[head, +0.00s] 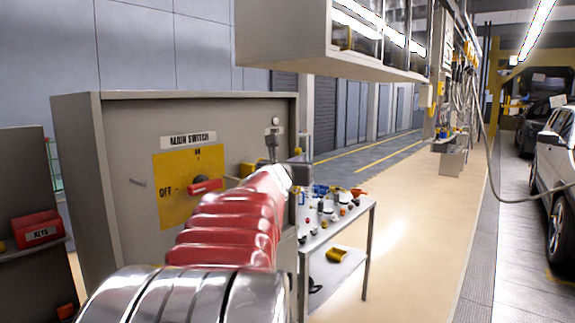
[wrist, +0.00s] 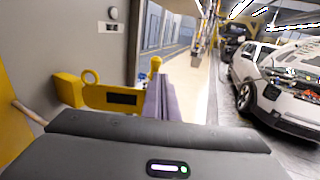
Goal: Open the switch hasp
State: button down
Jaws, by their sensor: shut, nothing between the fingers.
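The main switch box (head: 120,130) is a grey cabinet at the left of the head view. Its yellow plate (head: 165,160) carries a red switch handle (head: 205,186), with OFF marked beside it. The yellow switch hasp (wrist: 108,96) shows on the grey face in the wrist view, with a ring at its left, a dark slot and a round-topped post (wrist: 156,66) at its right. In the head view my arm mostly hides it. My gripper (wrist: 165,97) is shut and empty at the hasp's right end, overlapping it in view; I cannot tell whether they touch.
A bench (head: 345,222) with small coloured parts stands right of the box. A wall cabinet (head: 290,40) hangs above. A red KEYS box (head: 38,230) is at far left. The floor aisle (head: 425,215) is clear; a white car (head: 558,165) stands at right.

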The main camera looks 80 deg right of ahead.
jog(key=shift+s+d, duration=0.2)
jog(key=shift+d, duration=0.55)
jog(key=shift+s+d, duration=0.2)
jog(key=shift+d, duration=0.5)
jog(key=shift+s+d, duration=0.2)
jog(key=shift+d, duration=0.55)
jog(key=shift+a, duration=0.1)
jog(key=s+a, duration=0.4)
jog(key=a, duration=0.9)
jog(key=shift+w+a, duration=0.1)
